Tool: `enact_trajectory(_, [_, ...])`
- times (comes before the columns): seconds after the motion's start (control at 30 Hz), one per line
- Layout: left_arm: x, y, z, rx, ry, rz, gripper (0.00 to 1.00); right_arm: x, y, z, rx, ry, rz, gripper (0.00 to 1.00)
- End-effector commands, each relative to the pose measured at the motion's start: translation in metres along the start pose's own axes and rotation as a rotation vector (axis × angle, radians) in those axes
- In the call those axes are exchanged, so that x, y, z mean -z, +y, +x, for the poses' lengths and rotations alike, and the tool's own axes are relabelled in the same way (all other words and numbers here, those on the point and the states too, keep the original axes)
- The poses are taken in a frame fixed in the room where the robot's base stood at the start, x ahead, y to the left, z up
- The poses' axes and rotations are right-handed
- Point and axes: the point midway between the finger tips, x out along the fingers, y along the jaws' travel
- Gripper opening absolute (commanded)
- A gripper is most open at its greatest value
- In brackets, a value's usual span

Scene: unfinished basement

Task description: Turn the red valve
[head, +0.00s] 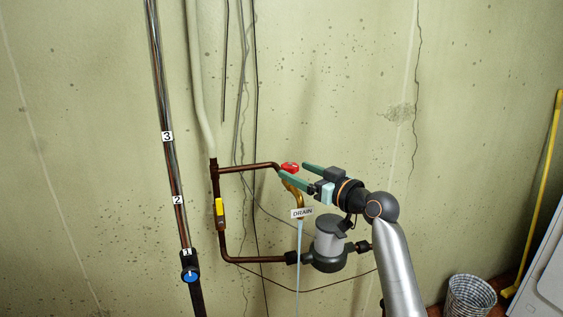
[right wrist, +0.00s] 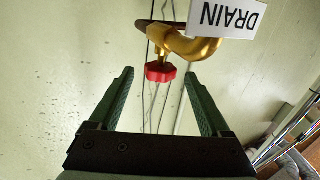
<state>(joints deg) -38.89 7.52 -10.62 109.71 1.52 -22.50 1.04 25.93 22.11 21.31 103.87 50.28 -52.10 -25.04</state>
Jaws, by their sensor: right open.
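The red valve (head: 289,167) is a small knob on a brass drain tap (head: 293,190) at the end of the upper copper pipe. My right gripper (head: 292,170) is open, with one finger on either side of the red valve. In the right wrist view, the red valve (right wrist: 160,72) sits between the open fingertips (right wrist: 157,75), with a gap on both sides. The brass tap (right wrist: 185,45) and a white DRAIN tag (right wrist: 228,17) are just beyond it. My left gripper is not in view.
A pale blue stream (head: 298,255) runs down below the DRAIN tag (head: 302,213). A yellow-handled valve (head: 219,207) is on the copper pipe to the left. A grey filter housing (head: 329,242) sits below my right gripper. A basket (head: 470,297) stands at lower right.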

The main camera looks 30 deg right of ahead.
Motion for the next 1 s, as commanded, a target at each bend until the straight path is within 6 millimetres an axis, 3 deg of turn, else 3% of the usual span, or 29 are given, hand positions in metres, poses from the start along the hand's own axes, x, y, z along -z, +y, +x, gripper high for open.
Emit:
enact_trajectory(0.1, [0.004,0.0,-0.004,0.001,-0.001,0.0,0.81,0.002,0.0,0.024,0.002,0.001,0.004,0.81])
enact_trajectory(0.33, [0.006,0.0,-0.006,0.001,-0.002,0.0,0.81,0.001,0.0,0.054,0.0,0.0,0.001,0.81])
enact_trajectory(0.8, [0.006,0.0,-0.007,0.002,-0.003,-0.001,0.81,0.0,0.0,0.066,0.0,0.0,-0.001,0.81])
enact_trajectory(1.0, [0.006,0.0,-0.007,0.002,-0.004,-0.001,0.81,0.0,0.0,0.065,0.0,0.0,-0.001,0.6])
